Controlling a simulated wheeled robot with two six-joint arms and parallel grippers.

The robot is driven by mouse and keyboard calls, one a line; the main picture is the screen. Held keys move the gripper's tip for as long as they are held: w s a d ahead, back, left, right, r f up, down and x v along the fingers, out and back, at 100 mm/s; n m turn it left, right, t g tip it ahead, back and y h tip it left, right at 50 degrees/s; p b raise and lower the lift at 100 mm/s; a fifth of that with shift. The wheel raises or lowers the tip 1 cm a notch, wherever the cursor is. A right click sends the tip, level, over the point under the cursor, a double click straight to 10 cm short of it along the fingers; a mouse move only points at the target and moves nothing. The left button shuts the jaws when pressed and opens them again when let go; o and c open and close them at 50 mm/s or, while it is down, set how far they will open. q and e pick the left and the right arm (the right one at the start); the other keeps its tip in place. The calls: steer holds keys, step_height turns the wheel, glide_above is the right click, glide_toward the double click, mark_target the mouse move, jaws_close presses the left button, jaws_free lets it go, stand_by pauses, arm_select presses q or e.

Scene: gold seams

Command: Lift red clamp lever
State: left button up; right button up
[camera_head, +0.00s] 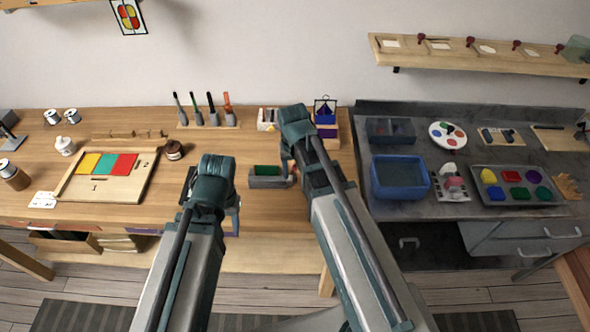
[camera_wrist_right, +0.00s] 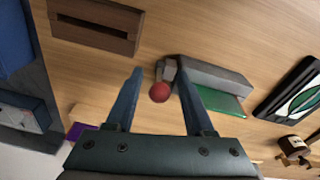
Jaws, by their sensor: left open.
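The red clamp lever shows as a round red knob (camera_wrist_right: 160,92) in the right wrist view, at the end of a grey clamp (camera_wrist_right: 213,75). The clamp holds a green piece (camera_wrist_right: 222,102) along its side. In the head view the grey clamp (camera_head: 268,183) lies on the wooden bench, its right end close to my right gripper. My right gripper (camera_wrist_right: 160,68) is open, one finger on each side of the red knob in the picture, with gaps on both sides. I cannot tell the height between them. My left gripper (camera_head: 212,198) is open, left of the clamp.
A wooden slotted block (camera_wrist_right: 95,25) lies near the clamp in the right wrist view. A wooden tray (camera_head: 135,187) with coloured panes is at the left. A tool rack (camera_head: 208,124) stands behind. A blue bin (camera_head: 400,192) sits on the grey bench at right.

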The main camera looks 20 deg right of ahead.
steer(key=shift+r, duration=0.1)
step_height(320, 180, up, 14)
steer(key=s+p, duration=0.1)
steer(key=p, duration=1.2)
steer(key=shift+a+f+p, duration=0.2)
steer(key=shift+a+p, duration=0.1)
steer(key=shift+p, duration=0.1)
steer(key=shift+s, duration=0.1)
steer(key=s+a+f+n+g+b, duration=0.1)
steer(key=s+a+f+n+b, duration=0.3)
steer(key=s+a, duration=0.5)
steer(key=s+f+b, duration=0.2)
steer(key=s, duration=0.1)
steer(key=shift+s+a+n+h, duration=0.2)
steer(key=shift+a+n+h, duration=0.1)
steer(key=shift+n+h, duration=0.1)
